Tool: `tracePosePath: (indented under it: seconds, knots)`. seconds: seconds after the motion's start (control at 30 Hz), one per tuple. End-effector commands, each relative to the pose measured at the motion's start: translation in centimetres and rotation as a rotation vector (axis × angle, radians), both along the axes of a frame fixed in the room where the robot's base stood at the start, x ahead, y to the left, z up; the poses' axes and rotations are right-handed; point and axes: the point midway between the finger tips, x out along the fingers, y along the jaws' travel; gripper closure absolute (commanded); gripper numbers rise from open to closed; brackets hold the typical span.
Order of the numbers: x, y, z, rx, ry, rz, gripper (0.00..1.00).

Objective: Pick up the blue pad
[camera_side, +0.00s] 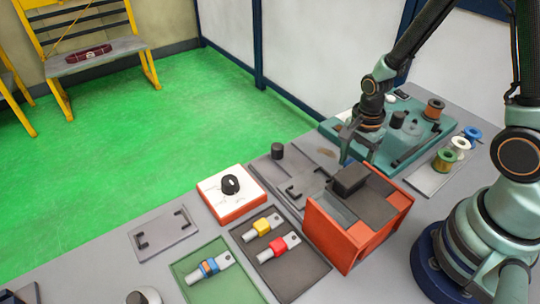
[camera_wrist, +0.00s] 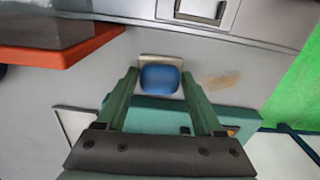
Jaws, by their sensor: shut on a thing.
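In the wrist view the blue pad (camera_wrist: 160,78) sits between the two green fingers of my gripper (camera_wrist: 160,75). It is a rounded blue piece, with a small pale part showing behind its top edge. The fingers are shut on it, one on each side. In the side view my gripper (camera_side: 357,158) points down between the red-orange box and the teal machine. I cannot make out the pad there; the fingers appear to hide it.
The red-orange box (camera_side: 331,238) with a black block (camera_side: 350,179) stands close in front of my gripper. The teal machine (camera_side: 338,131) is behind it. Spools (camera_side: 446,158) stand at right. A dark tray (camera_side: 296,286) and green tray (camera_side: 237,287) hold banded tools.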

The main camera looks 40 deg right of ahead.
Motion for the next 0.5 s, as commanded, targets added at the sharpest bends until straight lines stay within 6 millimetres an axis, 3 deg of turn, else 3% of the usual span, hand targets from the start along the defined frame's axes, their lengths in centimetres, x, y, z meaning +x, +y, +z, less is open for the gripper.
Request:
tracePosePath:
  seconds: [0.27, 0.5]
  knots:
    - [0.1, 0.0, 0.3, 0.0, -0.002, 0.0, 0.86]
    - [0.2, 0.0, 2.3, -0.001, -0.006, 0.0, 0.86]
